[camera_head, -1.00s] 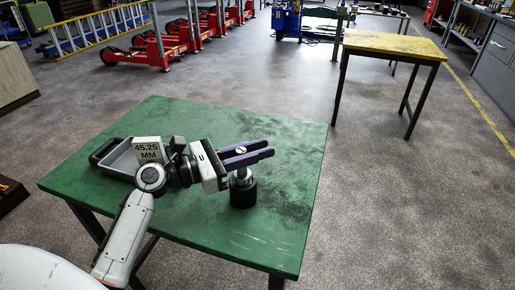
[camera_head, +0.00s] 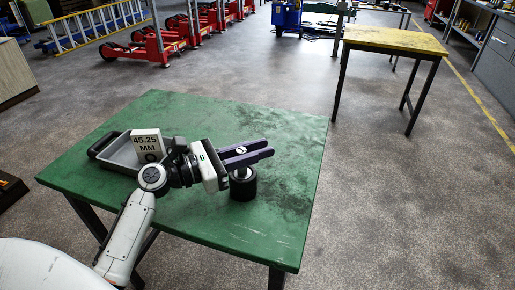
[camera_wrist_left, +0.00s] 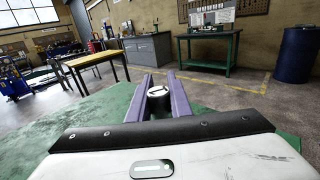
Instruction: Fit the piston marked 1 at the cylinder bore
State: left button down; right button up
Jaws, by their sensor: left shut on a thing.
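My left gripper (camera_head: 246,155), with purple fingers, is shut on the piston and holds it over the green table. The piston (camera_head: 241,150) shows a pale top with a dark mark between the fingertips; it also shows in the left wrist view (camera_wrist_left: 157,91). Directly below the fingers, the dark round cylinder (camera_head: 243,189) stands on the table. A little silver metal shows between the fingers and the dark body. The bore is hidden, so how deep the piston sits in it cannot be told. My right gripper is not in view.
A grey tray (camera_head: 122,152) with a black handle lies left on the green table (camera_head: 200,118), with a white "45.25 MM" block (camera_head: 148,143) at it. The table's right side is clear. A yellow-topped table (camera_head: 395,41) stands farther back.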

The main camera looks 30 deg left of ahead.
pick_arm(q)
jog(key=shift+f+b, duration=0.5)
jog(key=shift+f, duration=0.4)
jog(key=c, duration=1.5)
grip_release()
jog(key=shift+c, duration=0.2)
jog(key=b+v, duration=0.1)
jog(key=v, duration=0.9)
jog(key=shift+s, duration=0.15)
